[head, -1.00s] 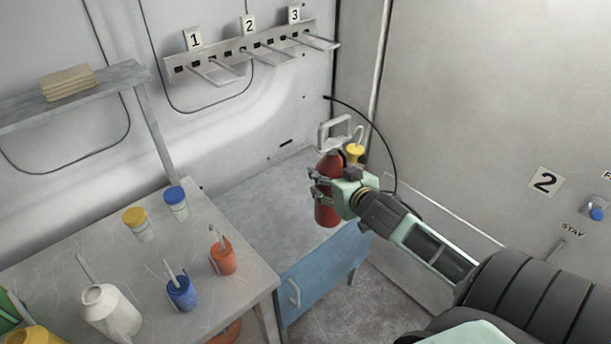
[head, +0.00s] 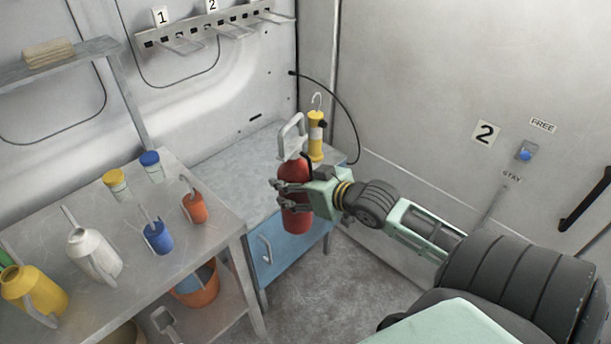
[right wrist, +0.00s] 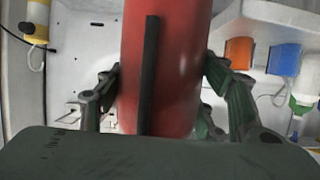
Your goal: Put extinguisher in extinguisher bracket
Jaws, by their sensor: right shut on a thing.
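A red extinguisher (head: 296,180) with a grey handle on top is upright in my right gripper (head: 292,195). The fingers close around its body, and it appears in front of the blue cabinet. In the right wrist view the red body (right wrist: 165,70) fills the middle, with a black strip along it and the right gripper's fingers (right wrist: 165,95) on both sides. No extinguisher bracket can be made out in these frames. My left gripper is not in view.
A metal table (head: 205,225) at left holds oil cans, small pots and capped jars. A blue cabinet (head: 290,250) stands in the corner with a yellow lamp (head: 315,135) on it. A hook rail (head: 215,30) is on the back wall. An orange bucket (head: 200,287) sits below the table.

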